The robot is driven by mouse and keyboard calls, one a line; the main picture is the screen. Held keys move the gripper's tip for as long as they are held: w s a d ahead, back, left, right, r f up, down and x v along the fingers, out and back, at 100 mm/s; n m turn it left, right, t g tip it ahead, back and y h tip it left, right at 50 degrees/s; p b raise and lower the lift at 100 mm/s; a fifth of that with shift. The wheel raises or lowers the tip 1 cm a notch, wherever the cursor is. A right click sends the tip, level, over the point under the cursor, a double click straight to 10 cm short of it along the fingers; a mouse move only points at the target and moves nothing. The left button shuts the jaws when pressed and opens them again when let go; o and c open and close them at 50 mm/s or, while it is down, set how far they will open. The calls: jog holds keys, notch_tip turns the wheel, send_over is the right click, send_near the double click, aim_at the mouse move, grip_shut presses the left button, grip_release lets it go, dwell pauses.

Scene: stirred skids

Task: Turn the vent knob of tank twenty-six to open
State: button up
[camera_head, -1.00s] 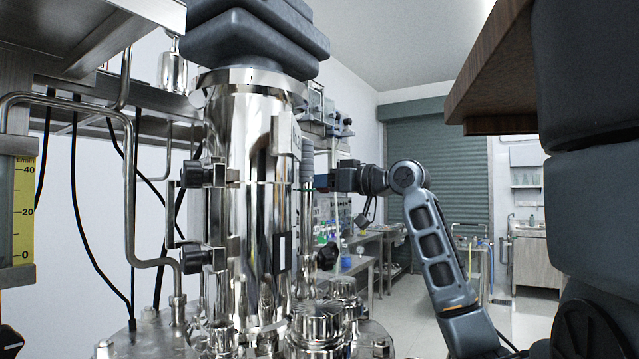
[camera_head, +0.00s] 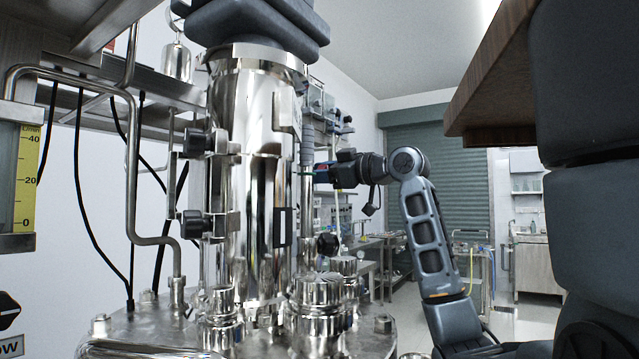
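A polished steel tank (camera_head: 232,150) stands upright left of centre on a steel lid (camera_head: 155,330). Two black knobs sit on its left side, an upper one (camera_head: 197,142) and a lower one (camera_head: 193,223). A round black knob (camera_head: 328,243) is low on its right side. A dark knob (camera_head: 8,310) at the lower left edge is cut off, above a partly visible label ending in "OW". I cannot read any tank number, nor tell which knob is the vent. My gripper (camera_head: 318,174) points left beside the tank's right-hand pipe; its fingers are small and their opening is unclear.
Steel caps (camera_head: 319,290) crowd the lid's front right. A bent pipe (camera_head: 132,170) and a yellow scale (camera_head: 27,175) stand at the left. A wooden board edge (camera_head: 495,90) overhangs at the upper right. Open floor shows beyond my arm.

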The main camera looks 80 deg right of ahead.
jog(key=shift+f+n+b, duration=0.1)
jog(key=shift+n+b, duration=0.6)
jog(key=shift+n, duration=0.5)
jog(key=o, duration=1)
jog(key=shift+c, duration=0.2)
jog(key=b+v, duration=0.1)
jog(key=v, duration=0.7)
jog(key=shift+w, duration=0.1)
